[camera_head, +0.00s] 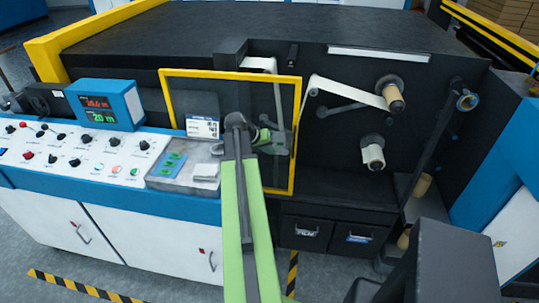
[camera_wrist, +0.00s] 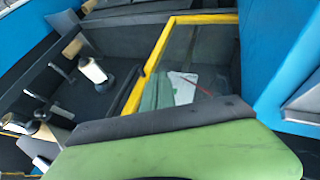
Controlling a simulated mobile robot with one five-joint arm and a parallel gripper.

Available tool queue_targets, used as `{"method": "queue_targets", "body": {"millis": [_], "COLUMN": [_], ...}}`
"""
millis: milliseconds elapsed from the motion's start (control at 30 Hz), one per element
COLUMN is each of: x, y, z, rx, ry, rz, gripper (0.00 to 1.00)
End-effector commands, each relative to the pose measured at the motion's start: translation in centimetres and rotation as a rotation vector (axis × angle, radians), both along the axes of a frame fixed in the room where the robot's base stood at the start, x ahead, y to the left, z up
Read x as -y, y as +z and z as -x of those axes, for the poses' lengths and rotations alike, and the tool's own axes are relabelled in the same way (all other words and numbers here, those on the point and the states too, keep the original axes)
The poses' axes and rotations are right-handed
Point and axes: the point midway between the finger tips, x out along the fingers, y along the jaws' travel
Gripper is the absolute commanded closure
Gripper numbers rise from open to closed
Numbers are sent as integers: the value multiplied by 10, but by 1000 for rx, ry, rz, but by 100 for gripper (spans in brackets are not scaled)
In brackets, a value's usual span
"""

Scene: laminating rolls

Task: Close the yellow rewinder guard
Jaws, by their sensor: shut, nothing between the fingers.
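The yellow rewinder guard (camera_head: 230,75) is a yellow-framed clear panel in front of the machine's dark face. It stands upright left of the two roll spindles, which are uncovered. My gripper (camera_head: 278,141) is shut and empty, close to the guard's right side bar; I cannot tell whether it touches the bar. In the wrist view the guard's yellow frame (camera_wrist: 147,66) crosses the upper middle, with a pale card visible through the pane. My gripper's fingers cannot be made out there, behind my green arm link.
An upper roll (camera_head: 393,96) with white web and a lower roll (camera_head: 373,155) stick out right of the guard. A control panel (camera_head: 80,145) with knobs and a blue display box (camera_head: 104,104) stand at left. Two dark drawers (camera_head: 333,234) are below.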

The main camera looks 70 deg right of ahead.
Motion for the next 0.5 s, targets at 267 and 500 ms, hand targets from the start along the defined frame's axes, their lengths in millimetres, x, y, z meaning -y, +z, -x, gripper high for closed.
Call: {"method": "queue_targets", "body": {"millis": [267,500], "x": [33,45], "y": [-51,-43], "z": [19,48], "rx": [0,0], "ry": [-4,-3], "rz": [-1,-1], "gripper": [100,100]}}
